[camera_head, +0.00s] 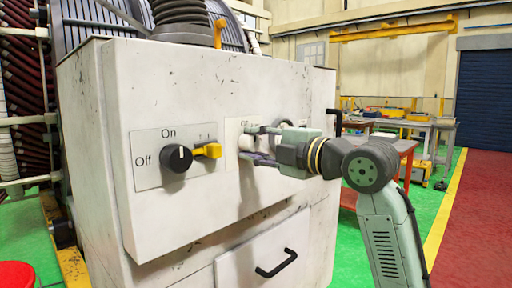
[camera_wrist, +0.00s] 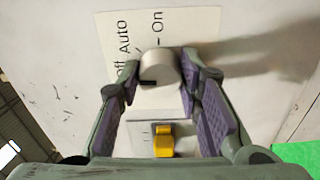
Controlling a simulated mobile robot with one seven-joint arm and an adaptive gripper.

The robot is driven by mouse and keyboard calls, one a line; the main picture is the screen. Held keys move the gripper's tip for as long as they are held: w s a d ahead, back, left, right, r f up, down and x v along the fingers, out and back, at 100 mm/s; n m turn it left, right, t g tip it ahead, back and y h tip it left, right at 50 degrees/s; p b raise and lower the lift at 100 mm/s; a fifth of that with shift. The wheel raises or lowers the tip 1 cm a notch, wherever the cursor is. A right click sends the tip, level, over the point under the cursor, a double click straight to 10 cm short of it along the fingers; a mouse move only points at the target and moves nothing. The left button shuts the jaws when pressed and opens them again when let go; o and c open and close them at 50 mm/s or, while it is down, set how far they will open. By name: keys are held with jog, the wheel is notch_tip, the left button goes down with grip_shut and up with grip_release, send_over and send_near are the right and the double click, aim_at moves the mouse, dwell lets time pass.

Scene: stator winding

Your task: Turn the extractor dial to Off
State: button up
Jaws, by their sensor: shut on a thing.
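The pale, round extractor dial (camera_wrist: 160,66) sits on a white label plate marked Off, Auto and On in the wrist view. A dark mark shows at the lower left of its face, on the side of the Off word. In the head view the dial (camera_head: 245,142) is partly hidden by my fingers on the cabinet front. My gripper (camera_head: 251,145) reaches it from the right, one finger above and one below. In the wrist view my gripper (camera_wrist: 161,76) has its purple-padded fingertips on both sides of the dial, shut on it.
A black On/Off knob (camera_head: 178,158) and a yellow lever (camera_head: 208,150) sit on a plate to the left; the lever also shows in the wrist view (camera_wrist: 163,140). A drawer with a black handle (camera_head: 276,263) is below.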

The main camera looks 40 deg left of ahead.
jog(key=shift+n, duration=0.5)
jog(key=o, duration=1.2)
jog(key=d, duration=0.8)
jog(key=s+d, duration=0.1)
jog(key=d, duration=0.3)
